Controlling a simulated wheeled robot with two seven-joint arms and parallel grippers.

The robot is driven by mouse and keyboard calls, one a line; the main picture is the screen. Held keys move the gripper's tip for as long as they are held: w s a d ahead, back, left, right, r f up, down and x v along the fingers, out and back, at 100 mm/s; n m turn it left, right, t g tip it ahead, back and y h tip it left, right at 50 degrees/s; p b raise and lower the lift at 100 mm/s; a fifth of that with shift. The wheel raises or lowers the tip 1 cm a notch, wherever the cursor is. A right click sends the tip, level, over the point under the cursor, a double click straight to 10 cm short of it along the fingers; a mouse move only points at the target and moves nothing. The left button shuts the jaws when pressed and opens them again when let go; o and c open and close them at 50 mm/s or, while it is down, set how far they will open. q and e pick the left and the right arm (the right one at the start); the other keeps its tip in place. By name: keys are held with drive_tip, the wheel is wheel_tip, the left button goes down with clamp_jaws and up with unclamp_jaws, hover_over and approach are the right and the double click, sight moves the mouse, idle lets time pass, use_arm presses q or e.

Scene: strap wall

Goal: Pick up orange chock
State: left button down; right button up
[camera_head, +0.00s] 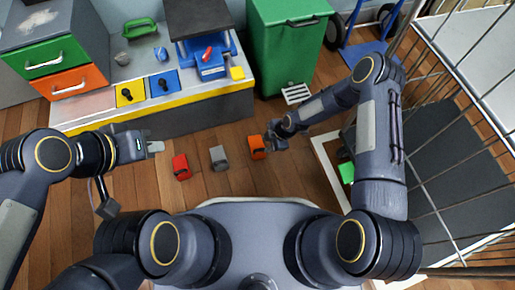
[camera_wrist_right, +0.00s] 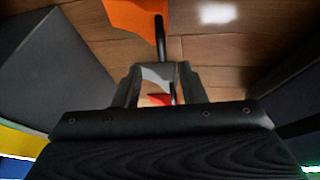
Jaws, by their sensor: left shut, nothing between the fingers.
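The orange chock (camera_head: 256,147) stands on the wood floor, the rightmost of three chocks in a row. In the right wrist view the orange chock (camera_wrist_right: 135,15) is cut off by the top edge, with its black handle (camera_wrist_right: 160,35) reaching down toward my fingertips. My right gripper (camera_head: 272,142) is right beside the orange chock, on its right. In the wrist view its fingers (camera_wrist_right: 158,72) stand apart with a gap between them; I cannot tell whether they touch the handle. My left gripper (camera_head: 157,147) is shut and empty, left of the red chock.
A red chock (camera_head: 181,167) and a grey chock (camera_head: 218,158) stand left of the orange one. A workbench with a yellow edge (camera_head: 160,117) and a green bin (camera_head: 285,50) are behind. A white frame (camera_head: 325,165) and a wire cage (camera_head: 465,105) are at right.

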sight(260, 149)
drive_tip(key=b+x, duration=0.1)
drive_tip(key=x, duration=0.2)
drive_tip(key=shift+s+a+f, duration=0.2)
drive_tip(key=shift+f, duration=0.2)
drive_tip(key=b+x, duration=0.3)
drive_tip(key=x, duration=0.1)
drive_tip(key=shift+w+f, duration=0.15)
drive_tip(key=shift+f, duration=0.2)
drive_tip(key=shift+r, duration=0.1)
clamp_jaws()
idle(0.6)
